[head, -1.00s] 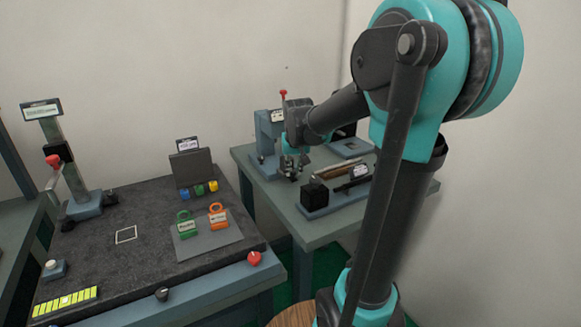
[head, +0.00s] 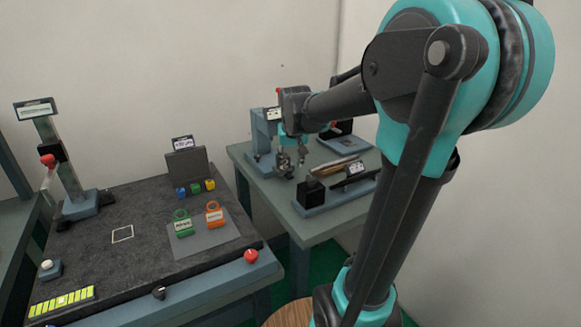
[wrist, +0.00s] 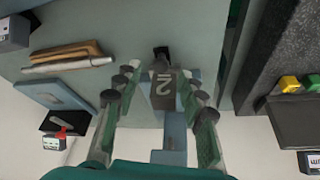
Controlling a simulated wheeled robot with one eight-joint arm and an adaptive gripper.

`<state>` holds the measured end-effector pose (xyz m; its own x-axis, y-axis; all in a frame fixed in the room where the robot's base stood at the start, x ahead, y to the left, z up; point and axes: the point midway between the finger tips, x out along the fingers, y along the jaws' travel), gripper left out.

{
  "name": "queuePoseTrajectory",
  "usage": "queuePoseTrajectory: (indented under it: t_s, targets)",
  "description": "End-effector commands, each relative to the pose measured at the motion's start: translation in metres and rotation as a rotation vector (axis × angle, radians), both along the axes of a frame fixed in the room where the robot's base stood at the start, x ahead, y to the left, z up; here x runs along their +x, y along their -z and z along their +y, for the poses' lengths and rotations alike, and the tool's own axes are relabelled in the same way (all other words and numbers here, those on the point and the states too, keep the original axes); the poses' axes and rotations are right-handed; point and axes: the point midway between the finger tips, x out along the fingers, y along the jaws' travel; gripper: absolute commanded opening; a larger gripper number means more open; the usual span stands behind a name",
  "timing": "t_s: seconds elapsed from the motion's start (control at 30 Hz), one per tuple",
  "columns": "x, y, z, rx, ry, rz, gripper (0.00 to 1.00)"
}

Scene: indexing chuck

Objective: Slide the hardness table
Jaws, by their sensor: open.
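A blue-grey upright stand (head: 262,135) with a small display is at the back left of the right-hand bench, in the head view. My gripper (head: 291,172) points down beside its front right, over the bench. In the wrist view my gripper (wrist: 158,105) is open. A dark block marked "2" (wrist: 164,88) lies between its fingers in the picture, with a blue-grey piece (wrist: 175,135) behind it. I cannot tell whether the fingers touch the block. Which part is the hardness table is not clear; my wrist and fingers hide part of the stand.
The right-hand bench (head: 300,226) also carries a blue-grey fixture (head: 340,200) with black blocks, near its front, and pale and brown bars (head: 338,167). The left bench (head: 120,265) holds green and orange tagged pieces. A wall stands close behind.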

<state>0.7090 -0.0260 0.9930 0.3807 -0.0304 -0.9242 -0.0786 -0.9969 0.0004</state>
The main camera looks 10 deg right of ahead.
Motion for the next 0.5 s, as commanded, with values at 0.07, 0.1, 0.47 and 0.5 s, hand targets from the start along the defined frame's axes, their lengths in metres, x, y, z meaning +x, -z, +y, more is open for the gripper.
queuePoseTrajectory:
  t_s: [0.07,0.1,0.47,0.5]
  targets:
    - [-0.007,-0.016,0.001,0.0,0.0,0.0,0.4]
    - [-0.01,-0.023,0.001,0.0,0.0,0.0,0.4]
    - [-0.03,-0.073,0.002,0.0,0.0,0.001,0.4]
    - [-0.031,-0.076,0.002,0.0,0.0,0.001,0.4]
